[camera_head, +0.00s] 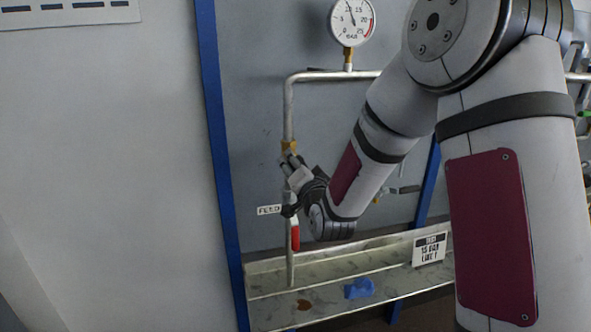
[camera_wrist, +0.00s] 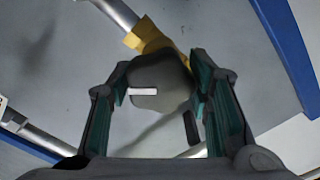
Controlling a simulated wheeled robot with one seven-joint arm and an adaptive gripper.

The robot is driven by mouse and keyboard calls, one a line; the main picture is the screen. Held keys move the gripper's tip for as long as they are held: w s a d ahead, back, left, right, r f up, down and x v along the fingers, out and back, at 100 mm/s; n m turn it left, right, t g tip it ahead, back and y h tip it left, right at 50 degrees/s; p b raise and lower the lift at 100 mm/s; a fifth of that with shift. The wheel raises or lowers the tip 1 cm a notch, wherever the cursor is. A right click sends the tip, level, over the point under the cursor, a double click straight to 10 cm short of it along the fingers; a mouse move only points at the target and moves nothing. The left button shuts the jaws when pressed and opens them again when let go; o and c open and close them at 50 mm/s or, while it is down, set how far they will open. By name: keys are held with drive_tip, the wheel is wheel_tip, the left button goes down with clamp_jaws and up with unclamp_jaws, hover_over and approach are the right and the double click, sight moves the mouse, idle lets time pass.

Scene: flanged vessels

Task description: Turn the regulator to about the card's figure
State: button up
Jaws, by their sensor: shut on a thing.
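The regulator is a dark grey knob (camera_wrist: 158,82) with a white mark on a brass body (camera_wrist: 148,38). In the head view the brass body (camera_head: 288,147) sits on the vertical pipe at left. My gripper (camera_head: 294,168) is at the knob, and in the wrist view its two fingers (camera_wrist: 160,95) close on the knob's sides. The pressure gauge (camera_head: 352,20) stands above the pipe, with its needle pointing up and slightly left, near 10. The card (camera_head: 430,249) stands on the ledge at right and seems to read 15 bar. The knob is mostly hidden in the head view.
A red-handled valve (camera_head: 295,236) hangs on the pipe below my gripper, beside a FEED label (camera_head: 269,210). A blue post (camera_head: 213,120) stands at left.

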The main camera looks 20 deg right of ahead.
drive_tip(key=shift+m, duration=2.2)
drive_tip(key=o, duration=1.1)
drive_tip(key=shift+o, duration=0.2)
drive_tip(key=s, duration=0.7)
drive_tip(key=shift+s, duration=0.3)
